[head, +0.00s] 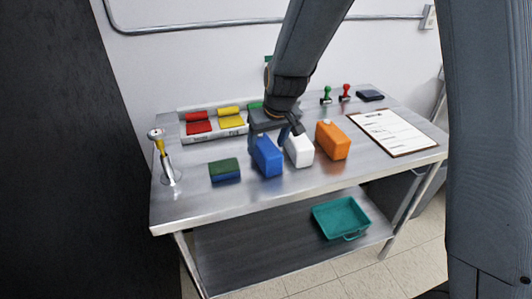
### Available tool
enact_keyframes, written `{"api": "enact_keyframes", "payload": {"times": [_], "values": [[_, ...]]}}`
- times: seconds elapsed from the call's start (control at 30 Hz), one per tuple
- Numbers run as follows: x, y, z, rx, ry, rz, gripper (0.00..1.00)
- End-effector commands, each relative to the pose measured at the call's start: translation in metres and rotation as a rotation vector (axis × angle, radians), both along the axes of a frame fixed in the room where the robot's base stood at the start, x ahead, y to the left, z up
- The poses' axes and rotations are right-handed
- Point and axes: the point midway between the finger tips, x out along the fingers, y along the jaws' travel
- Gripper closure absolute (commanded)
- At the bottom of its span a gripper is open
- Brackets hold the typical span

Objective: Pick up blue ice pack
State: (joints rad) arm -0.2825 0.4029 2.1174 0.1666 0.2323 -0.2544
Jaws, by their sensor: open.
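The blue ice pack (267,157) stands upright on the steel table, left of a white ice pack (300,150) and an orange ice pack (332,141). My gripper (270,135) is over the top of the blue ice pack, with its fingers pointing down. It is open. One finger shows near the top edge of the blue pack and overlaps the white pack in the picture. I cannot tell whether the fingers touch the blue pack. My arm hides part of the area behind it.
A green and blue sponge (225,170) lies to the left. A glass holder with a yellow-handled tool (162,158) stands at the left edge. A clipboard (391,131) lies right. A teal bin (341,217) sits on the lower shelf.

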Motion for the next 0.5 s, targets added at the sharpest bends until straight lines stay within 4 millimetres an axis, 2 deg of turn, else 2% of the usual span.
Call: {"api": "enact_keyframes", "payload": {"times": [0.3, 0.5], "values": [[0.011, 0.003, -0.034, 0.0, 0.003, -0.002, 0.33], [0.013, 0.004, -0.039, -0.001, 0.0, -0.001, 0.33]]}}
